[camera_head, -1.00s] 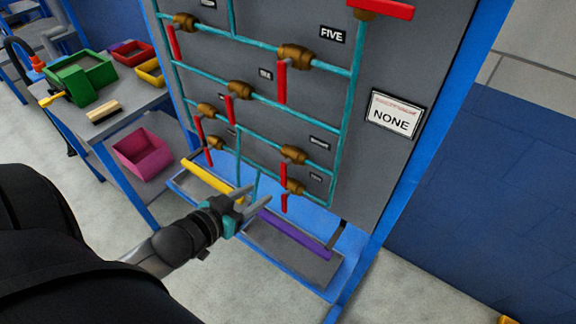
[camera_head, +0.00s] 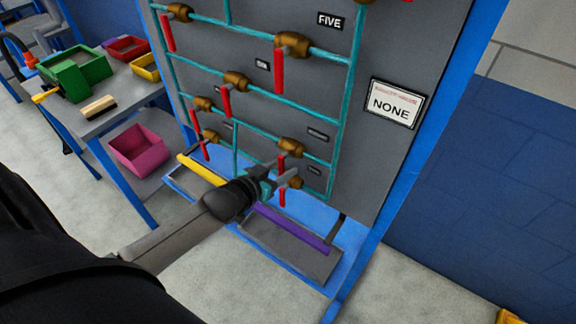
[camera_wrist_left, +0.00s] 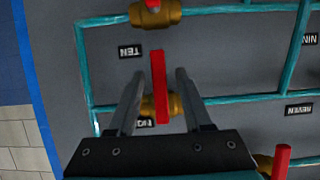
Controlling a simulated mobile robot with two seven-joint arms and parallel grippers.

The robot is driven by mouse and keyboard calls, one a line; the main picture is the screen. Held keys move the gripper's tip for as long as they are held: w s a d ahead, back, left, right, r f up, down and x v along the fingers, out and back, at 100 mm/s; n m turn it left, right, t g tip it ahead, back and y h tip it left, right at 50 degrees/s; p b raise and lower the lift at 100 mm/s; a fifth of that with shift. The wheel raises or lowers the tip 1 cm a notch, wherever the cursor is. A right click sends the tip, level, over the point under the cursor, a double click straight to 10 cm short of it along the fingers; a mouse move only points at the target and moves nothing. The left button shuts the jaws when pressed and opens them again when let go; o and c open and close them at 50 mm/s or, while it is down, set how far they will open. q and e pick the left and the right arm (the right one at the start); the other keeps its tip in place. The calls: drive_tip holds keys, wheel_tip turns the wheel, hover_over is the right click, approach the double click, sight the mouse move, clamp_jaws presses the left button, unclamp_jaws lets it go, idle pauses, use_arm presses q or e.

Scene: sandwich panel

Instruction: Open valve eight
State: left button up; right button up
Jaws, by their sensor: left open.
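Valve eight, a brass body (camera_head: 292,147) with a red lever hanging down, is at the lower right of the grey panel. In the wrist view, where the panel appears upside down, its red lever (camera_wrist_left: 160,88) stands between my left gripper's fingers (camera_wrist_left: 160,73), with a visible gap on each side. The partly covered label "EIG..." (camera_wrist_left: 145,122) is beside it. My left gripper (camera_head: 288,172) is open and in front of the panel, hiding part of the lever in the head view. My right gripper is not in view.
Valve ten (camera_wrist_left: 157,13) is just below valve eight on the panel, with its label "TEN" (camera_wrist_left: 130,51). Teal pipes and several other red-levered valves surround it. A sign reads "NONE" (camera_head: 392,104). A purple bar (camera_head: 292,228) runs along the ledge below.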

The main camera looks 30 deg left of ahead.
use_arm(q)
drive_tip(key=shift+x, duration=1.55)
clamp_jaws()
idle(0.4)
